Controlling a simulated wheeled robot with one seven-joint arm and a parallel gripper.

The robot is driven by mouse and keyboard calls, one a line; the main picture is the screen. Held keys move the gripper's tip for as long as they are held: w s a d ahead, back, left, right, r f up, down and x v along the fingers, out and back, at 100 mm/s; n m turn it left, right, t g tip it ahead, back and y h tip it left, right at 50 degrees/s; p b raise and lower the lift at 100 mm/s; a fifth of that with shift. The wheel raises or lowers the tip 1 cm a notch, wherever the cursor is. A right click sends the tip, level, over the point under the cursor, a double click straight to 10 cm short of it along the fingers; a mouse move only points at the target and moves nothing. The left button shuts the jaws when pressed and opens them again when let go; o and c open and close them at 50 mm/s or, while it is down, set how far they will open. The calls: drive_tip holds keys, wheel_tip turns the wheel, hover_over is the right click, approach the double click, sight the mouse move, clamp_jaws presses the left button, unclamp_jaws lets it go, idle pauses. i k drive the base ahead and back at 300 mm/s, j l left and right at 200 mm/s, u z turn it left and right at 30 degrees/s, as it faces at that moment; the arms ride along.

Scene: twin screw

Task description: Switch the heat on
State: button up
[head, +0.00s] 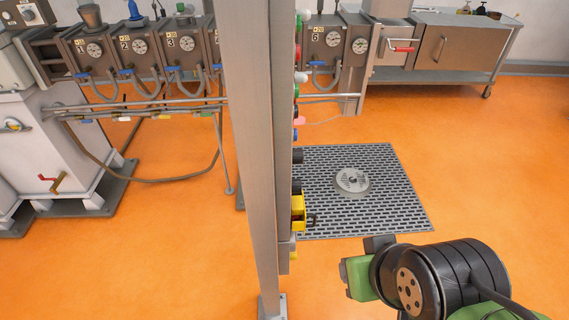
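A grey upright post (255,150) stands in front of me and carries a narrow control panel on its right side, seen edge-on. Red, green, white, blue and black buttons and knobs stick out along that edge. A yellow switch box (298,212) with a dark handle (311,220) sits low on it. The panel's face and labels are hidden, so I cannot tell which control is the heat switch or how it is set. My green and black arm reaches in at the lower right, apart from the panel.
A row of numbered barrel sections with gauges (140,46) runs across the back. A dark floor grate (390,190) with a round drain cover (352,182) lies right of the post. A steel bench (450,45) stands at the back right. Orange floor is open at the right.

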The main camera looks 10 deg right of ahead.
sight(298, 154)
drive_tip(key=l+u, duration=0.3)
drive_tip(key=k+l+u, duration=0.1)
drive_tip(key=l+u, duration=0.15)
drive_tip(key=l, duration=0.25)
drive_tip(key=k+l+u, duration=0.1)
drive_tip(key=l+u, duration=0.2)
drive_tip(key=l, duration=0.15)
